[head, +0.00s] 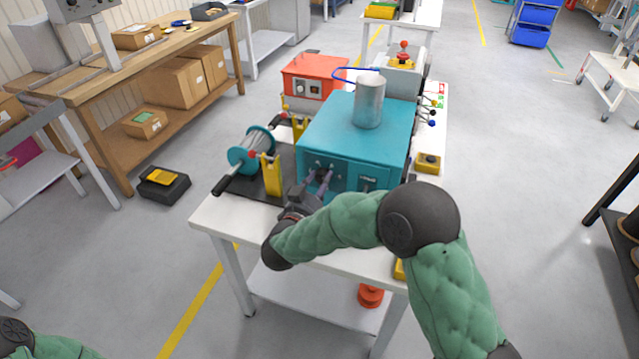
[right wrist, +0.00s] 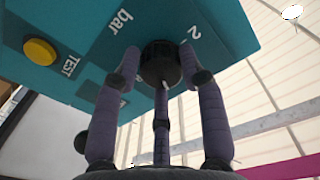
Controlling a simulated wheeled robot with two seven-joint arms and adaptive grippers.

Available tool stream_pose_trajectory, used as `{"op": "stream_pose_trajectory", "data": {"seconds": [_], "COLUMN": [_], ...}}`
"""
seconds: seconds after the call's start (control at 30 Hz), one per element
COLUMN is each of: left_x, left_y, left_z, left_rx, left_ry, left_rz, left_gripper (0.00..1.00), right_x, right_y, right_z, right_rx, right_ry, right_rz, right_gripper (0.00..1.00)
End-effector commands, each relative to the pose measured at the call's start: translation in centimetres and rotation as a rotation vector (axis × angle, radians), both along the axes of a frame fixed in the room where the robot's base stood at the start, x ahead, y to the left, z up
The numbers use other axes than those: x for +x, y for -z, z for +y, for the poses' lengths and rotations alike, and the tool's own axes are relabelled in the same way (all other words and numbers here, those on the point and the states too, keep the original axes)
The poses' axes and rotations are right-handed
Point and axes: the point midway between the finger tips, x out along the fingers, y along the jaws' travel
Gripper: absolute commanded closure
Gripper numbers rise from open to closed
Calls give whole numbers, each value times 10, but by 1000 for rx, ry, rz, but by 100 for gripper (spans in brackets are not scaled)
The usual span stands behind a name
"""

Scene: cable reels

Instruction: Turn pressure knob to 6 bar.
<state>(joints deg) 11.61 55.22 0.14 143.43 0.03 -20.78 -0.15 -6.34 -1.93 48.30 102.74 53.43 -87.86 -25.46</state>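The pressure knob (right wrist: 160,64) is a round black knob on the teal box (head: 362,130). A pale mark shows at its lower edge in the right wrist view, where the labels "2" and "bar" are printed beside it. My right gripper (right wrist: 160,56) has its purple fingertips on both sides of the knob, seemingly touching it, with a third finger below. In the head view the right gripper (head: 319,178) is at the box's front face and hides most of the knob. My left gripper is out of view; only part of the left arm shows at bottom left.
A yellow button (right wrist: 40,52) labelled "TEST" sits on the same panel. A metal cylinder (head: 368,102) stands on the box. On the white table (head: 240,222) are a teal reel (head: 250,152), yellow posts (head: 270,175) and a red box (head: 312,78).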

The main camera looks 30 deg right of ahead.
Motion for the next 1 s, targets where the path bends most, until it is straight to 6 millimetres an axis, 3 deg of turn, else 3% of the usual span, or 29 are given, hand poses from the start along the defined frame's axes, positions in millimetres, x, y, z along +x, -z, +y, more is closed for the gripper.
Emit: {"op": "stream_pose_trajectory", "data": {"seconds": [0.67,0.7,0.77,1.0], "left_x": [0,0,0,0], "left_y": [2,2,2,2], "left_z": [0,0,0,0], "left_rx": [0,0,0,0], "left_ry": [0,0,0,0], "left_rz": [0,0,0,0], "left_gripper": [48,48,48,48], "right_x": [1,0,1,1], "right_y": [5,5,5,3], "right_z": [3,3,3,2], "right_rx": [57,58,57,55], "right_ry": [-8,-9,-8,-7], "right_rz": [-51,-50,-51,-55], "right_gripper": [92,54,37,37]}}
